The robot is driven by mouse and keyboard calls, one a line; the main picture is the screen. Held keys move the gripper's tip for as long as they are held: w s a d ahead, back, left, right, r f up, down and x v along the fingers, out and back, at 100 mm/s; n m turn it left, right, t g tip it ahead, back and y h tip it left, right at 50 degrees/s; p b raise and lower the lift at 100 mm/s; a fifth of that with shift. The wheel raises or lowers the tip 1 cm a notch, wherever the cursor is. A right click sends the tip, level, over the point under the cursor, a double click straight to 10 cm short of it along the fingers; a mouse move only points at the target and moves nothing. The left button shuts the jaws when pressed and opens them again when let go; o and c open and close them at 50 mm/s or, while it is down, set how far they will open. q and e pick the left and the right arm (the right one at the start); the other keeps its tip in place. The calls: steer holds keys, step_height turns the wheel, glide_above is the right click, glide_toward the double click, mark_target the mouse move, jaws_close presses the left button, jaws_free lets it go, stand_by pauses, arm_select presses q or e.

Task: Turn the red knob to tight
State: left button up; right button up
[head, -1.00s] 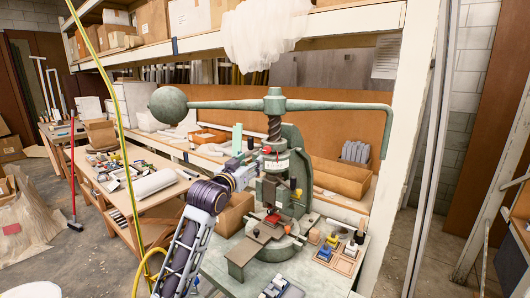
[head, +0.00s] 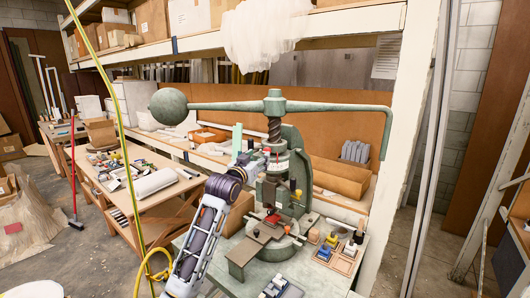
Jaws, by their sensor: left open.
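The green fly press (head: 291,145) stands on the bench, with its long handle bar and ball weight across the top. A small red spot (head: 267,151) shows at the left of the press's screw collar; it looks like the red knob, but it is too small to read its position. My left gripper (head: 260,158) is at that left side of the press, close to the red spot. It is open, and its fingers are small and partly lost against the press. I cannot tell whether they touch the knob. A red part (head: 272,218) also lies on the press bed. My right gripper is out of view.
A wooden tray (head: 345,262) with small blocks and stamps is right of the press base. A blue-grey item (head: 283,288) is at the front of the bench. A cardboard box (head: 240,208) stands behind my left arm. An open orange-brown bin (head: 340,178) is behind the press.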

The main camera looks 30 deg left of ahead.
mark_target(266, 151)
arm_select(q)
steer(key=shift+w+a+p, duration=0.2)
steer(key=shift+w+p, duration=0.1)
steer(key=shift+w, duration=0.9)
steer(key=shift+w+a+p, duration=0.25)
steer(key=shift+w+p, duration=0.1)
steer(key=shift+w, duration=0.9)
steer(key=shift+w+a+p, duration=0.2)
steer(key=shift+w+p, duration=0.1)
steer(key=shift+w, duration=0.9)
steer(key=c, duration=1)
steer(key=shift+c, duration=0.2)
